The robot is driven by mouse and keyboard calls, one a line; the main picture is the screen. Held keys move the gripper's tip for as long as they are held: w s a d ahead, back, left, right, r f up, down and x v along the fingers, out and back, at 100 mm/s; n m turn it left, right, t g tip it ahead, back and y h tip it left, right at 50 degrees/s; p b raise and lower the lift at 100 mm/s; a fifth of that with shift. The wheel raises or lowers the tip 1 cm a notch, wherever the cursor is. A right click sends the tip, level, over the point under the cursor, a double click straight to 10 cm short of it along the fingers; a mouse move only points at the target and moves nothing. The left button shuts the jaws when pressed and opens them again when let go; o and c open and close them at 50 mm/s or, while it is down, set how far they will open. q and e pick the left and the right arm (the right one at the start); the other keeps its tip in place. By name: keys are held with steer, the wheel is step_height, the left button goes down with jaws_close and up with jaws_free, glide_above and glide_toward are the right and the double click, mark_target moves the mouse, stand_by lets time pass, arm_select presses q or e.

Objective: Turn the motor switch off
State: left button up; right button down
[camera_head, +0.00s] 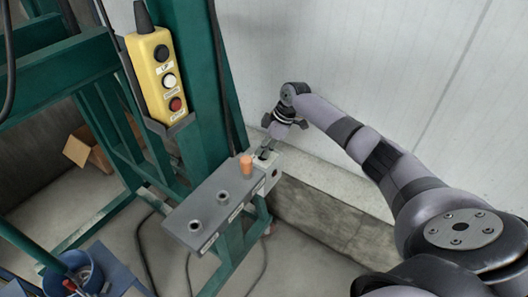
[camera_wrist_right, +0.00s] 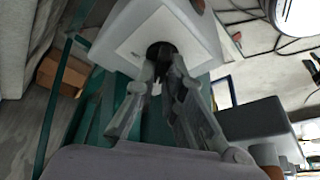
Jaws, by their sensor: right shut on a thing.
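The grey control box (camera_head: 208,205) is fixed to the green frame, with an orange knob (camera_head: 246,166) and two dark round fittings on top. My right gripper (camera_head: 266,150) reaches in from the right to the box's far end. In the right wrist view, a pale plate on the box end carries a small black round switch (camera_wrist_right: 158,48). My right gripper (camera_wrist_right: 162,68) has its fingers closed together at this switch, partly covering it. The switch's exact turn position cannot be told. My left gripper is in neither view.
A yellow pendant (camera_head: 158,72) with black, white and red buttons hangs on the green post (camera_head: 200,120). A pale wall (camera_head: 330,60) stands close behind the right arm. A cardboard box (camera_head: 90,148) and a blue container (camera_head: 75,270) are at the left.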

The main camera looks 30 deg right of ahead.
steer(key=shift+s+f+n+g, duration=0.1)
steer(key=shift+f+n+g, duration=0.1)
steer(key=shift+n+g, duration=0.15)
stand_by(0.3)
steer(key=c, duration=1.7)
jaws_free()
steer(key=shift+r, duration=0.15)
steer(key=v, duration=1.1)
steer(key=shift+s+d+r, duration=0.1)
steer(key=shift+r, duration=0.25)
